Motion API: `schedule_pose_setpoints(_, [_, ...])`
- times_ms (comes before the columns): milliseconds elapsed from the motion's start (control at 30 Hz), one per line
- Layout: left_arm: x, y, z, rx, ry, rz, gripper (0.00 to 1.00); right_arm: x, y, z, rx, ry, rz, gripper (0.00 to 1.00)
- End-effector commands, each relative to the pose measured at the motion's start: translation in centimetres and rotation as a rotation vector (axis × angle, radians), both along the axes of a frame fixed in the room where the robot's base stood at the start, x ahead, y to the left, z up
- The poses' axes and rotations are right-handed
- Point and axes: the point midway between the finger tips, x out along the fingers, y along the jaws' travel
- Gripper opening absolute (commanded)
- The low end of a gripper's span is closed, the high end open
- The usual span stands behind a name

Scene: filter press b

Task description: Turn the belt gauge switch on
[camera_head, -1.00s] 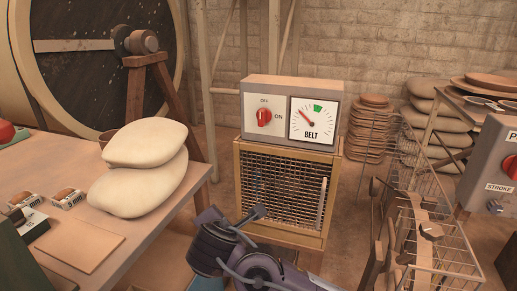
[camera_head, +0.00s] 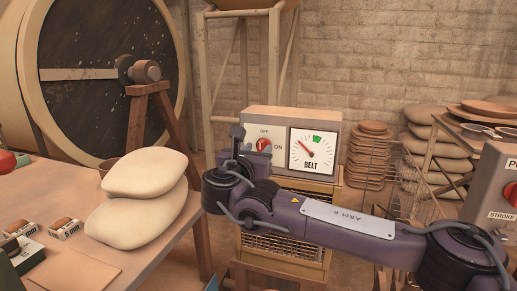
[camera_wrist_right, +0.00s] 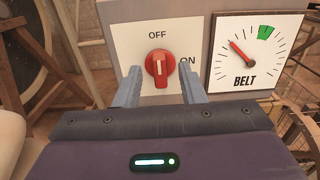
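The belt gauge box (camera_head: 291,119) stands on a wooden cabinet with a mesh front. Its red switch knob (camera_wrist_right: 159,66) sits on a white plate (camera_wrist_right: 195,38), and the knob's white mark points up at OFF, with ON to the right. The BELT dial (camera_wrist_right: 255,52) beside it has a red needle pointing up-left, away from the green zone (camera_head: 317,139). My right gripper (camera_wrist_right: 161,86) is open in front of the plate, its two fingers left and right of the knob with gaps showing. In the head view, my right gripper (camera_head: 250,143) partly hides the knob. My left gripper is not in view.
A table (camera_head: 190,240) at left holds two stacked pale sacks (camera_head: 140,205). A large drum (camera_head: 90,70) stands behind. At right are a wire rack (camera_head: 425,180) and a grey STROKE control box (camera_head: 490,180). My right arm crosses in front of the mesh cabinet (camera_head: 283,245).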

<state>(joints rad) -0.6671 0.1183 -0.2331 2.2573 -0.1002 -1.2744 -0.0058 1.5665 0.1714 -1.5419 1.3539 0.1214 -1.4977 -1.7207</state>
Motion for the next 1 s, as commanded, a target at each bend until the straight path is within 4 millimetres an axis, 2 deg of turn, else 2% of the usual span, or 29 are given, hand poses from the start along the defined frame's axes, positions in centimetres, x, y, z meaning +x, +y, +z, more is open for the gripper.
schedule_pose_setpoints(200, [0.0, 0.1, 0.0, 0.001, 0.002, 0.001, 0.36, 1.7, -0.5, 0.0, 0.001, 0.001, 0.000, 0.36])
schedule_pose_setpoints(467, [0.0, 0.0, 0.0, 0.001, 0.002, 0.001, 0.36, 1.8, -0.5, 0.0, 0.001, 0.001, 0.002, 0.36])
schedule_pose_setpoints(733, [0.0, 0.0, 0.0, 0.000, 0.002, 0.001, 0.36, 1.8, -0.6, 0.0, 0.001, 0.001, 0.001, 0.01])
schedule_pose_setpoints(1000, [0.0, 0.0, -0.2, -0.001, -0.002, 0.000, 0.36, 1.7, -0.6, -0.1, 0.012, -0.003, 0.001, 0.00])
